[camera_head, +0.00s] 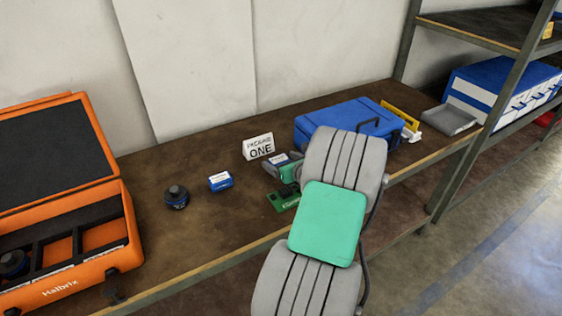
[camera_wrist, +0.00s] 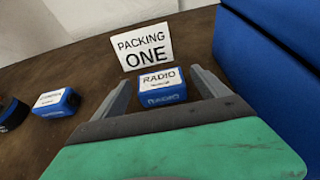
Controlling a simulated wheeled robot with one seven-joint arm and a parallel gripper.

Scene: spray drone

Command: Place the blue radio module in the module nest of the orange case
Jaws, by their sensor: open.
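The blue radio module (camera_wrist: 161,86), with a white "RADIO" label, sits on the brown bench between the fingers of my gripper (camera_wrist: 161,80) in the wrist view. The fingers are open, one on each side, with a gap visible around it. In the head view, the radio module (camera_head: 281,159) is partly hidden by my gripper (camera_head: 284,166). The orange case (camera_head: 122,250) stands open at the left of the bench. It has dark-walled compartments; a dark round part sits in the left one, and the orange-floored ones look empty. Which one is the module nest cannot be read.
A "PACKING ONE" sign (camera_head: 258,147) stands behind the radio module. Another blue labelled module (camera_head: 220,181) and a dark round part (camera_head: 176,197) lie toward the case. A green board (camera_head: 283,199) lies near my gripper. A blue case (camera_head: 350,125) stands to the right.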

